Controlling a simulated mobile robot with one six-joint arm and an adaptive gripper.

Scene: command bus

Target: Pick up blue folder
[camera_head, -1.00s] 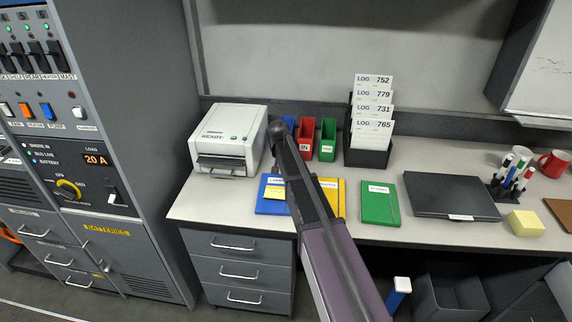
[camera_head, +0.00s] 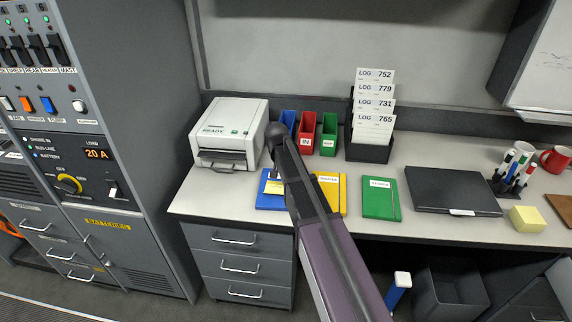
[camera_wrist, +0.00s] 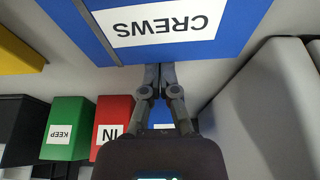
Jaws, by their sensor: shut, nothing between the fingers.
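The blue folder (camera_head: 270,202) lies flat on the counter in front of the printer, at the left of a row of folders. Its right part is hidden behind my arm in the head view. In the wrist view the blue folder (camera_wrist: 235,12) fills the top, with a white label reading CREWS, upside down. My gripper (camera_wrist: 160,70) is shut and empty, its fingertips close together at the folder's edge nearest the bins. I cannot tell whether they touch it. In the head view my gripper is mostly hidden by my arm.
The label printer (camera_head: 229,134) stands behind and left of the folder. Blue, red (camera_head: 306,133) and green (camera_head: 328,135) bins stand behind. A yellow folder (camera_head: 332,194) and a green folder (camera_head: 381,199) lie to the right, then a closed laptop (camera_head: 452,191).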

